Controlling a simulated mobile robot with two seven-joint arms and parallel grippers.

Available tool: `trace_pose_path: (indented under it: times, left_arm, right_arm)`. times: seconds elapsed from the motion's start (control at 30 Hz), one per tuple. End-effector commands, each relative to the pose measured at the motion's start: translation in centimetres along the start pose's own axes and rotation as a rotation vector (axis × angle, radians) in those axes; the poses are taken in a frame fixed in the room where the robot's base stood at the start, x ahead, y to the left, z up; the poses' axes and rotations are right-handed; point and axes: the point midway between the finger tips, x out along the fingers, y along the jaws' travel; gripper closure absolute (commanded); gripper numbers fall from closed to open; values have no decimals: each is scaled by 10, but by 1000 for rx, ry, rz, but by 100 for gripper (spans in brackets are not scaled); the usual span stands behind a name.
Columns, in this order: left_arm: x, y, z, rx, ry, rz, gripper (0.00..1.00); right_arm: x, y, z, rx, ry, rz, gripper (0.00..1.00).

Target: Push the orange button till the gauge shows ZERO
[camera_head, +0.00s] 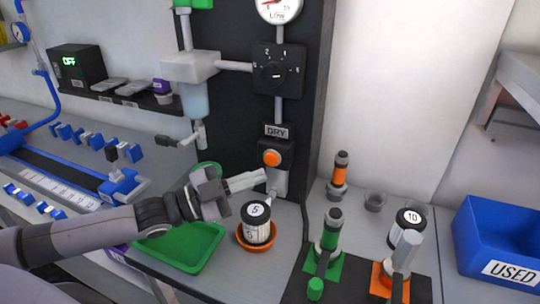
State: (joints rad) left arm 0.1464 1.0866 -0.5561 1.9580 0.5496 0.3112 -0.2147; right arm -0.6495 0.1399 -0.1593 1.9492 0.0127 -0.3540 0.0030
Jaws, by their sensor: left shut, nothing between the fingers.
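The round orange button (271,158) sits on a dark box under a "DRY" label, on the black upright panel. The gauge (279,9) is at the top of the panel, a white dial with a red needle and the word "LOW". Its top is cut off, and its exact reading is too small to tell. My left gripper (262,178) is shut and empty. Its fingertips appear just below and slightly left of the orange button in the picture. I cannot tell how far they are from the box.
A black dial knob (277,73) is above the button. Green and orange-handled tools and a container marked 10 (408,218) are right. A blue "USED" bin (490,225) is far right.

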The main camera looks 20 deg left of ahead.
Motion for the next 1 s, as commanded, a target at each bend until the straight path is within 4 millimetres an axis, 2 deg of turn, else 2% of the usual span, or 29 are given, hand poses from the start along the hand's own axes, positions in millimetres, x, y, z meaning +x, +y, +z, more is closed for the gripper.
trace_pose_path:
  times: [0.03, 0.23, 1.0]
  left_arm:
    - [-4, 2, -5, -4, -2, 2, 100]
    - [-15, 10, -12, -2, -1, 1, 100]
    - [-17, 12, -12, 1, 1, 0, 100]
  right_arm:
    - [-5, 0, -7, 0, 0, 0, 57]
    - [-12, 0, -16, 0, 0, 0, 57]
    - [-12, 0, -16, 0, 0, 0, 57]
